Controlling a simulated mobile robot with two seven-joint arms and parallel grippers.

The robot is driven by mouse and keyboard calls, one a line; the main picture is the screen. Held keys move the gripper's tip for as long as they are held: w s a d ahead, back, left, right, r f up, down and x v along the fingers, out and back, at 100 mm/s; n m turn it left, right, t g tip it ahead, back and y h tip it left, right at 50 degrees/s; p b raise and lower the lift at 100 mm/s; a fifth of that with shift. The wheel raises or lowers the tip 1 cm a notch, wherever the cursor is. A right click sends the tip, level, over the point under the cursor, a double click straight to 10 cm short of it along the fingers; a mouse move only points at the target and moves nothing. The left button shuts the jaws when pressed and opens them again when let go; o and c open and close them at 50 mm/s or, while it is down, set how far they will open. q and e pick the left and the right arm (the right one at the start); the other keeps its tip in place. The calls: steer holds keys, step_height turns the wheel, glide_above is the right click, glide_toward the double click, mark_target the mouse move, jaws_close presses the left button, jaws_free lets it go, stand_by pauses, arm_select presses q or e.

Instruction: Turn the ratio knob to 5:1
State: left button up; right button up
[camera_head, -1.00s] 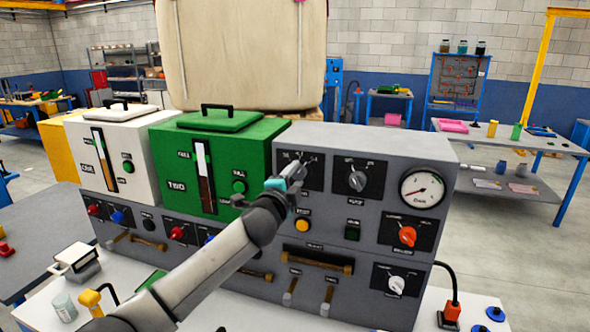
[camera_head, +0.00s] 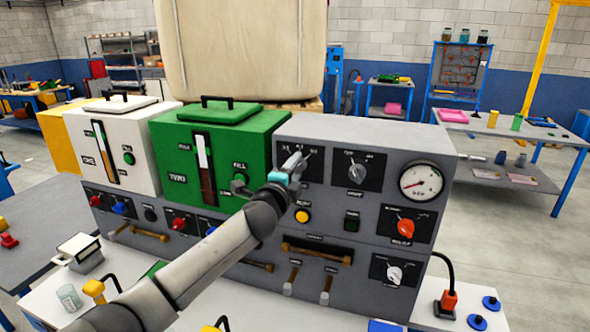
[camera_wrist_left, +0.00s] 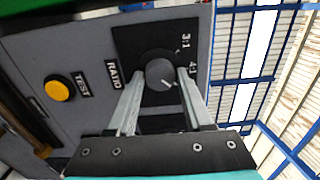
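The ratio knob (camera_wrist_left: 160,75) is a dark grey round knob on a black plate at the top left of the grey control panel (camera_head: 383,140). In the left wrist view the labels 3:1 and 4:1 show beside it; I see no 5:1 label there. My left gripper (camera_head: 292,164) is at this plate and hides most of the knob in the head view. In the wrist view its two fingers (camera_wrist_left: 160,77) stand apart, one on each side of the knob, with what looks like a small gap. Firm contact cannot be made out. My right gripper is out of view.
A yellow button (camera_wrist_left: 57,91) sits close to the knob plate. Another selector knob (camera_head: 357,172), a gauge (camera_head: 421,181) and an orange knob (camera_head: 405,229) lie to the right. A green tank (camera_head: 265,137) stands left of my gripper.

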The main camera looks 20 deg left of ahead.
arm_select(q)
steer(key=o, duration=0.4)
steer(key=shift+c, duration=0.2)
steer(key=s, duration=1.5)
steer(key=shift+s+a+b, duration=0.15)
steer(key=shift+a+b, duration=0.15)
steer(key=shift+b, duration=0.1)
